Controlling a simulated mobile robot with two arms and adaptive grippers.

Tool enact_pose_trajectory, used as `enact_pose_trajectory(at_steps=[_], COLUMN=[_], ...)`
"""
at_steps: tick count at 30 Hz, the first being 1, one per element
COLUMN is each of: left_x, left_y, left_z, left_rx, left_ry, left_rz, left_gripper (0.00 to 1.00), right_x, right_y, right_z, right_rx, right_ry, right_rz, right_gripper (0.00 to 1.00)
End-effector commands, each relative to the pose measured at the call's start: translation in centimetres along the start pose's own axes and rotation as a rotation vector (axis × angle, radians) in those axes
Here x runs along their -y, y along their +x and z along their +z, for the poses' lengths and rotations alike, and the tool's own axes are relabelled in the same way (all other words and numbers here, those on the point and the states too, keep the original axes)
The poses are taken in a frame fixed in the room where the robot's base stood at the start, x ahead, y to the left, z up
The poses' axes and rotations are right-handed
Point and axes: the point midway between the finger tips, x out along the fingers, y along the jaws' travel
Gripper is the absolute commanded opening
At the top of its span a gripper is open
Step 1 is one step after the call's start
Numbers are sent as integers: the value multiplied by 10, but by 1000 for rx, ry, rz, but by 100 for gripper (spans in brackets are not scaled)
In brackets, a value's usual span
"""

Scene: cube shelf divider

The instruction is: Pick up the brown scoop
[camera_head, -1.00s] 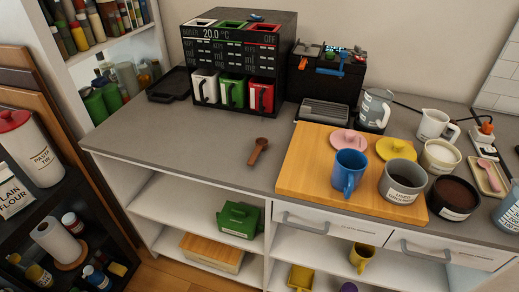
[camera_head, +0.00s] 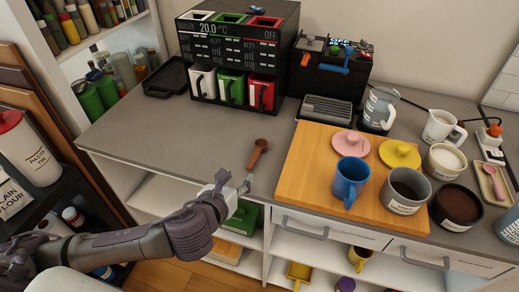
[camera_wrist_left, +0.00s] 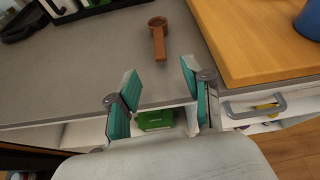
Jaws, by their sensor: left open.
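The brown scoop (camera_head: 257,154) lies on the grey countertop (camera_head: 190,135), left of the wooden board. Its round bowl points away and its handle points toward the counter's front edge. In the left wrist view the scoop (camera_wrist_left: 158,40) lies ahead of the fingers, roughly between their lines. My left gripper (camera_head: 233,183) is at the counter's front edge, just short of the scoop's handle and apart from it. In the left wrist view the left gripper (camera_wrist_left: 157,98) is open with teal finger pads and nothing between them. My right gripper is not in view.
The wooden board (camera_head: 310,180) holds a blue mug (camera_head: 350,180), a grey mug (camera_head: 405,190) and two lids. A black dispenser (camera_head: 235,50) with several mugs stands behind. A green box (camera_head: 243,217) sits on the shelf below. The counter around the scoop is clear.

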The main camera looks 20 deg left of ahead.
Motion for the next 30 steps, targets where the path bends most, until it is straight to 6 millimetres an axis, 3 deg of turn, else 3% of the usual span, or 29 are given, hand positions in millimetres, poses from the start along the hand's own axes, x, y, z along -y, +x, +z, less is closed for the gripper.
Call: enact_pose_trajectory(at_steps=[5, 15, 23, 30], left_x=[-3, -1, -1, 0], left_y=[13, 76, 95, 129], left_z=[7, 8, 9, 11], left_rx=[25, 23, 23, 22], left_ry=[134, 131, 129, 130], left_rz=[-7, -8, -8, -7], left_gripper=[50, 50, 50, 50], right_x=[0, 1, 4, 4], right_y=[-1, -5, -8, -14], right_z=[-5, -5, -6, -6], right_rx=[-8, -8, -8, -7], right_ry=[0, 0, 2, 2], right_rz=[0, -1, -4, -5], right_gripper=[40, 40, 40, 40])
